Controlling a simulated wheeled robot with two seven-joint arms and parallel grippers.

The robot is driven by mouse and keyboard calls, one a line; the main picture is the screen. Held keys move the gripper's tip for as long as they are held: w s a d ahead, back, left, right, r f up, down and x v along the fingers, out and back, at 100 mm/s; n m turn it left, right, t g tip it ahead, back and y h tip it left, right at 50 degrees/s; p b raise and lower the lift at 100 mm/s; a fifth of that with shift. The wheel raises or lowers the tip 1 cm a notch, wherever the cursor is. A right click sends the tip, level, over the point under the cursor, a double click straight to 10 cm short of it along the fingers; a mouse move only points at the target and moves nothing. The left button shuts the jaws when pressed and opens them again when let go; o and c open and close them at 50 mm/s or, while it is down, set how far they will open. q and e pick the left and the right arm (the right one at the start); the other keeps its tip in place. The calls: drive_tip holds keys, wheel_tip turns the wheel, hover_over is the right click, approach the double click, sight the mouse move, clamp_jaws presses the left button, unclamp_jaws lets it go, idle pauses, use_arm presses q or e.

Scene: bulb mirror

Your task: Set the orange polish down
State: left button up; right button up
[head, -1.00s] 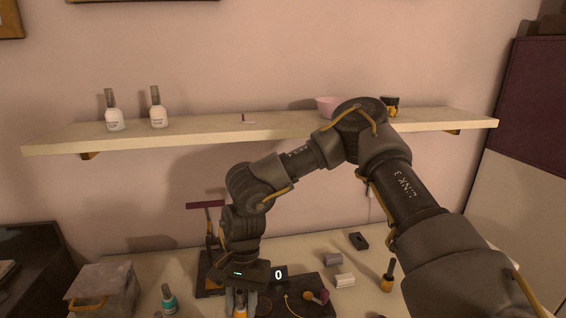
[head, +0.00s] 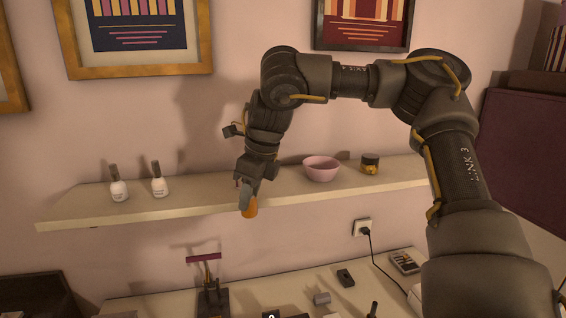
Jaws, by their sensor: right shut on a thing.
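My right gripper (head: 246,192) is shut on the orange polish (head: 250,211). Only the lower orange part of the bottle shows below the fingers; its upper part is hidden by them. The bottle appears in front of the front edge of the shelf (head: 330,193). I cannot tell whether it touches the shelf. My left gripper is not in view.
Two white polish bottles (head: 118,184) (head: 159,180) stand at the shelf's left. A pink bowl (head: 321,170) and a dark jar with a yellow base (head: 370,164) stand right of my gripper. Bare shelf shows between the white bottles and my gripper. A table (head: 150,307) lies below.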

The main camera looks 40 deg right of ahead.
drive_tip(key=s+d+r+m+h+p, duration=0.1)
drive_tip(key=d+r+m+p, duration=0.1)
drive_tip(key=r+m, duration=0.35)
drive_tip(key=s+d+r+m+h+p, duration=0.1)
drive_tip(key=r+m+p, duration=0.1)
drive_tip(key=r, duration=0.6)
drive_tip(key=w+d+f+p, duration=0.1)
drive_tip(key=w+d+f, duration=0.1)
drive_tip(key=d+f, duration=0.1)
drive_tip(key=w+d+f+p, duration=0.2)
drive_tip(key=d, duration=0.3)
drive_tip(key=w+d+f+p, duration=0.2)
drive_tip(key=d+f, duration=0.1)
drive_tip(key=d, duration=0.1)
drive_tip(key=shift+w+f, duration=0.25)
drive_tip(key=shift+f, duration=0.05)
drive_tip(key=shift+w+d+f, duration=0.1)
drive_tip(key=shift+d+f, duration=0.1)
drive_tip(key=shift+f, duration=0.1)
wheel_tip(320, 180, down, 3)
drive_tip(key=shift+d+r+p, duration=0.1)
drive_tip(key=shift+d+p, duration=0.05)
drive_tip(key=shift+p, duration=0.25)
drive_tip(key=shift+w+f, duration=0.1)
drive_tip(key=shift+f, duration=0.3)
drive_tip(key=shift+f, duration=0.1)
